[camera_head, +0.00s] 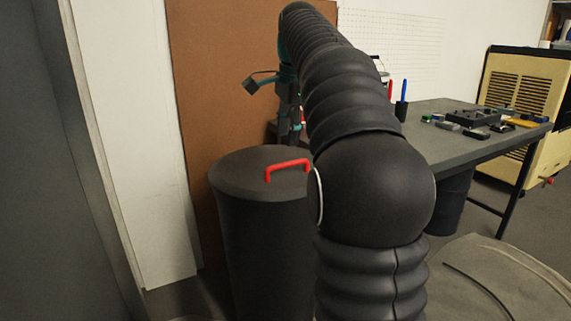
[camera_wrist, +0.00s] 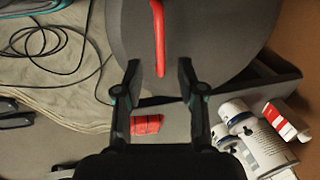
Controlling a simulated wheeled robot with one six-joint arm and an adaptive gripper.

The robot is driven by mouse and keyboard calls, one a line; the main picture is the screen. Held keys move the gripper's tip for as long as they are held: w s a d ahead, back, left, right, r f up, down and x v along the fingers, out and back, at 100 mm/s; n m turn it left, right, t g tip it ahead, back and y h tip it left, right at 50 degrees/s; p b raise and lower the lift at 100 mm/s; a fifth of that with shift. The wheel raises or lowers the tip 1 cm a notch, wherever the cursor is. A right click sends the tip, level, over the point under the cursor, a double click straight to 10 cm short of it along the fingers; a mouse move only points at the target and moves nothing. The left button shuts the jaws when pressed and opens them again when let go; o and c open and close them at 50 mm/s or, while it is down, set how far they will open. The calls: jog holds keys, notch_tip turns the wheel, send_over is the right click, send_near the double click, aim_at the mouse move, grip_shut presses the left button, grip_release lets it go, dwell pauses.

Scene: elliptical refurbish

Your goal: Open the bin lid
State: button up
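The bin (camera_head: 265,245) is a dark, round, upright cylinder. Its grey lid (camera_head: 240,175) is shut and carries a red bar handle (camera_head: 287,168). In the wrist view the lid (camera_wrist: 215,40) fills the top, and the handle (camera_wrist: 158,35) runs down towards the gap between my fingertips. My gripper (camera_wrist: 160,68) is open, with a finger on each side of the gap and nothing held. In the head view my gripper (camera_head: 289,120) points down behind and above the lid, partly hidden by my arm. How far the fingertips are above the handle I cannot tell.
A grey table (camera_head: 450,140) with tools stands right of the bin. A brown panel (camera_head: 215,80) stands behind it. In the wrist view there are a coiled black cable (camera_wrist: 45,50), a red item (camera_wrist: 146,124) and white containers (camera_wrist: 262,140).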

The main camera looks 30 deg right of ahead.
aim_at(285, 164)
jog(key=f, duration=0.2)
jog(key=w+f+b, duration=0.1)
jog(key=f, duration=0.1)
jog(key=f+b, duration=0.1)
jog(key=f, duration=0.2)
jog(key=shift+w, duration=0.25)
grip_shut()
